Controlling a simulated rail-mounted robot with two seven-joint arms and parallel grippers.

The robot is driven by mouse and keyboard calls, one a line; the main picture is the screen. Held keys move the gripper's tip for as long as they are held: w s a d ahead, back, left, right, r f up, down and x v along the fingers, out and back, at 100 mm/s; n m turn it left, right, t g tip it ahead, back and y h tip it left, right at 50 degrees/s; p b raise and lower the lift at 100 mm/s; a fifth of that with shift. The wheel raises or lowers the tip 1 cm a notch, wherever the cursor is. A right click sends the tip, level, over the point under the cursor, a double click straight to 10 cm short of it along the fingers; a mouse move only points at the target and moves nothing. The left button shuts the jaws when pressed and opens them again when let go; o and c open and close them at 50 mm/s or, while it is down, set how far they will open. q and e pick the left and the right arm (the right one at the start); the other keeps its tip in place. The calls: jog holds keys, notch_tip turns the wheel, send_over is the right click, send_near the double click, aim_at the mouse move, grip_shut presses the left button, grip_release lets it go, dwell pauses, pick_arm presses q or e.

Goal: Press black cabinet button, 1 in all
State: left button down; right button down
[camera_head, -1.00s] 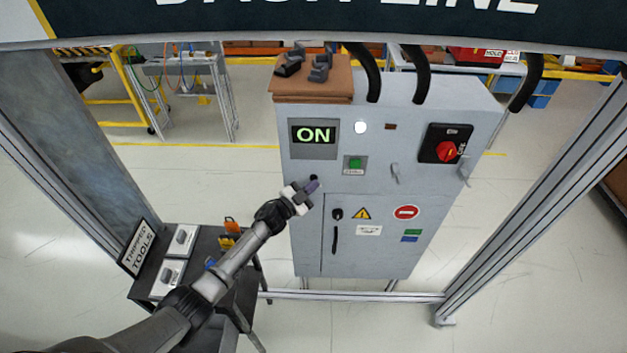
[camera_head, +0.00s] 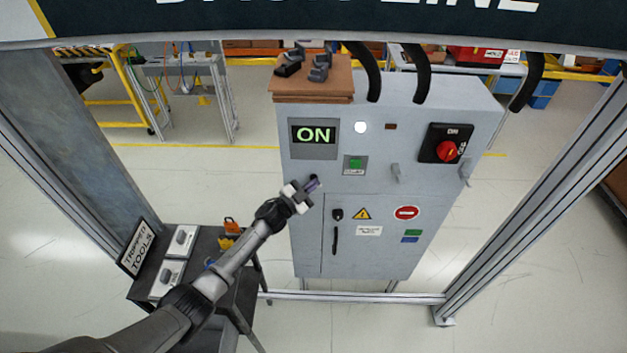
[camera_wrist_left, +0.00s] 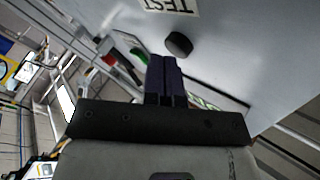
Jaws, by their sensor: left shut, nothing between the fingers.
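The grey cabinet (camera_head: 385,195) stands in the centre of the head view. Its small black button (camera_head: 314,177) is on the front face, below the lit ON screen (camera_head: 314,135), and is partly hidden by my fingers. In the left wrist view the black button (camera_wrist_left: 179,44) is a round dark knob beside a TEST label. My left gripper (camera_head: 313,184) is shut and empty. Its fingertips (camera_wrist_left: 163,60) are very close to the button; I cannot tell whether they touch it. My right gripper is in neither view.
A green button (camera_head: 355,164) and a red rotary switch (camera_head: 447,151) are on the same cabinet face. A black door handle (camera_head: 335,238) is below. A dark tool table (camera_head: 205,245) stands at the lower left. Frame posts flank the cabinet.

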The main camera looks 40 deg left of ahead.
pick_arm(q)
jog(key=shift+w+a, duration=0.1)
dwell(0.6)
jog(key=shift+s+d+p, duration=0.5)
jog(key=shift+s+p, duration=0.05)
jog(key=shift+s, duration=0.1)
jog(key=s+d+p, duration=0.1)
jog(key=s, duration=0.1)
jog(key=s+d+p, duration=0.2)
dwell(0.4)
